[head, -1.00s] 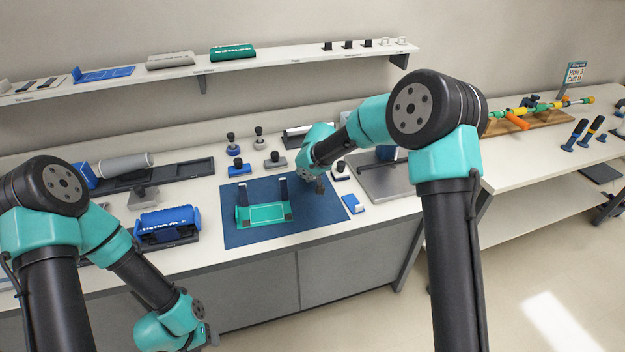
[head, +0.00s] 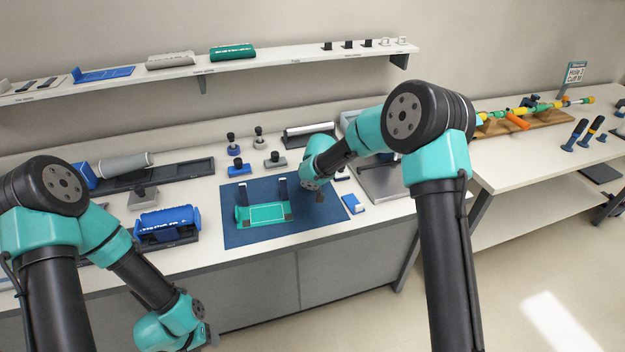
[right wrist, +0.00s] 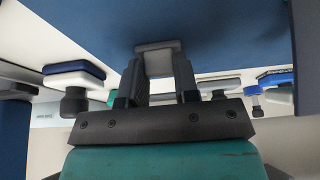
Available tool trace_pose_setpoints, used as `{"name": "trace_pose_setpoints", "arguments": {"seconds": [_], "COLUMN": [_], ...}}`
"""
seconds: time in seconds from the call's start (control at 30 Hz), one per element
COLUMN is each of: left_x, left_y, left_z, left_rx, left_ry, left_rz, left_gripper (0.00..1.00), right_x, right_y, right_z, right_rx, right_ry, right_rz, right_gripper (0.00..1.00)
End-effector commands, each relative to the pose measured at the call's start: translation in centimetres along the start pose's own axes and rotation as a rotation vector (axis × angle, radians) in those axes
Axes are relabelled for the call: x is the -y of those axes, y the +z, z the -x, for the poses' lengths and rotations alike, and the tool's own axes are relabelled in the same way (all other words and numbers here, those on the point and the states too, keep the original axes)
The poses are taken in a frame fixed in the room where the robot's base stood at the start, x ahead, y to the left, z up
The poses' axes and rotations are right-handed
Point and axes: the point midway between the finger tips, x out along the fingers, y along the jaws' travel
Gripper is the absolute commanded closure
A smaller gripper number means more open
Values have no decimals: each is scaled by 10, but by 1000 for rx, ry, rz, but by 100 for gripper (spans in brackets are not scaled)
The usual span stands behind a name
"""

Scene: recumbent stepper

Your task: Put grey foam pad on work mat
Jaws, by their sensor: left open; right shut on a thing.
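The blue work mat (head: 240,240) lies on the bench with a teal tray-like fixture (head: 264,214) on it. In the right wrist view the mat (right wrist: 200,20) fills the top. My right gripper (right wrist: 159,66) is shut on a small grey block (right wrist: 158,46), which looks like the grey foam pad. In the head view my right gripper (head: 320,192) is over the right part of the mat. Whether the pad touches the mat is hard to tell. My left gripper (head: 212,336) is open and empty, low in front of the bench.
A small blue-and-white block (head: 353,204) lies at the mat's right edge. Several knobbed blocks, including a grey one (head: 275,160), stand behind the mat. A blue roller-like part (head: 167,222) sits to the left. The mat's front strip is clear.

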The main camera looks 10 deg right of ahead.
Motion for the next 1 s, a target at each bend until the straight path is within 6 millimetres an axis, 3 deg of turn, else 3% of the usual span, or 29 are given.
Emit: {"name": "trace_pose_setpoints", "arguments": {"seconds": [0.27,0.63,0.77,1.0], "left_x": [0,0,0,0], "left_y": [0,0,0,0], "left_z": [0,0,0,0], "left_rx": [0,0,0,0], "left_ry": [0,0,0,0], "left_rz": [0,0,0,0], "left_gripper": [46,46,46,46], "right_x": [0,0,0,0], "right_y": [0,-2,-2,-2], "right_z": [0,3,15,56], "right_rx": [0,-1,-2,-4], "right_ry": [0,0,0,-1], "right_rz": [0,-1,0,-1], "right_gripper": [47,46,46,46]}}
